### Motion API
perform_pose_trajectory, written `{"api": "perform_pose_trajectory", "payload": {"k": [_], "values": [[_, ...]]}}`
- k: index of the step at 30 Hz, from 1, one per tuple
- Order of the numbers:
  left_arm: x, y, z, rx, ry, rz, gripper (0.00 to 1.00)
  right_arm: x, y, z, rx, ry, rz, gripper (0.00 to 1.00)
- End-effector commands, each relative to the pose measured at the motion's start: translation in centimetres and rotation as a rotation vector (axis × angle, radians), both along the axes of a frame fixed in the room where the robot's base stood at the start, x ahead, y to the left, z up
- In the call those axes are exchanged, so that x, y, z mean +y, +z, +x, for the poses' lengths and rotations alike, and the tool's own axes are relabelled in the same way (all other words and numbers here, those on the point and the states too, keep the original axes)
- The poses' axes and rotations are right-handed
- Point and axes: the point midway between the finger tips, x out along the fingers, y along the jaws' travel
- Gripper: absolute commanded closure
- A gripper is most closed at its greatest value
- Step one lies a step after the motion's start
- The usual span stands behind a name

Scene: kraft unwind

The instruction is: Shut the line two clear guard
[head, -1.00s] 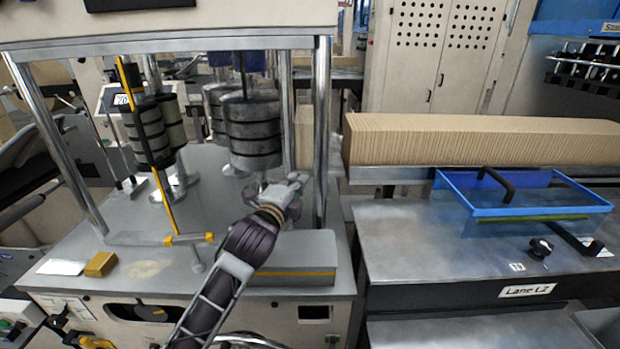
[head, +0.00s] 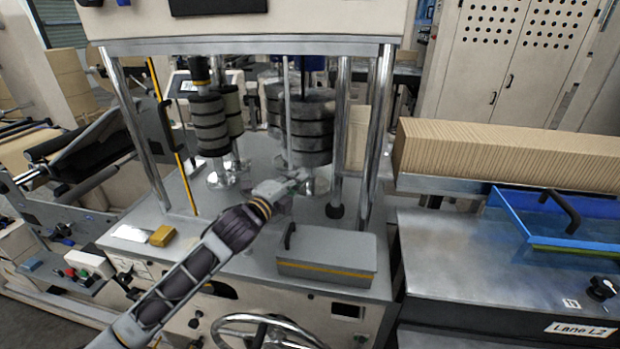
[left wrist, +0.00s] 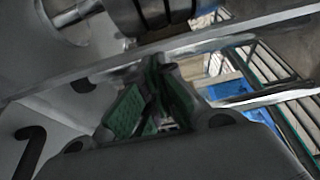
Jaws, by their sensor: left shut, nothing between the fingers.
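The blue-framed clear guard (head: 575,243) with a black handle (head: 562,208) is on the bench labelled Lane L2, at the right of the head view and cut by its edge. I cannot tell how far it is open. My left gripper (head: 296,185) is shut and empty, in front of the dark ringed rolls (head: 310,125) inside the left machine, well left of the guard. In the left wrist view its green-padded fingers (left wrist: 155,100) are together. My right gripper is not in view.
A grey box (head: 325,258) sits at the machine's front, right of my left arm. Chrome posts (head: 377,140) stand between my left gripper and the Lane L2 bench (head: 455,260). A long corrugated stack (head: 500,155) lies behind the bench. A handwheel (head: 265,333) is low in front.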

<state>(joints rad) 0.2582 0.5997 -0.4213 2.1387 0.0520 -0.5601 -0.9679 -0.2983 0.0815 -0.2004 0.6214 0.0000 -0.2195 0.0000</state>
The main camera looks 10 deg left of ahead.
Motion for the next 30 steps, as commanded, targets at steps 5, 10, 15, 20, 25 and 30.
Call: {"api": "perform_pose_trajectory", "payload": {"k": [5, 10, 15, 20, 25, 30], "values": [[2.6, 0.0, 0.1, 0.001, 0.003, 0.005, 1.0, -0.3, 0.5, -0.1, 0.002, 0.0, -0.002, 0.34], [4.9, 0.0, 0.2, 0.001, 0.004, 0.006, 1.0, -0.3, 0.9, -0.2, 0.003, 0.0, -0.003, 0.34], [7.2, 0.0, 0.3, 0.0, 0.004, 0.004, 1.0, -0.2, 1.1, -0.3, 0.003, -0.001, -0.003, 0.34], [9.3, 0.0, 0.4, 0.001, 0.004, 0.005, 1.0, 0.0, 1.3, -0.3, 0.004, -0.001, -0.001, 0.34], [10.9, -0.1, 0.4, 0.001, 0.002, 0.003, 1.0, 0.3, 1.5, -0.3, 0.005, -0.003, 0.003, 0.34], [11.8, 0.0, 0.4, 0.0, 0.002, 0.002, 1.0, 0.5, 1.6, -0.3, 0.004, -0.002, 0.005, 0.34]]}}
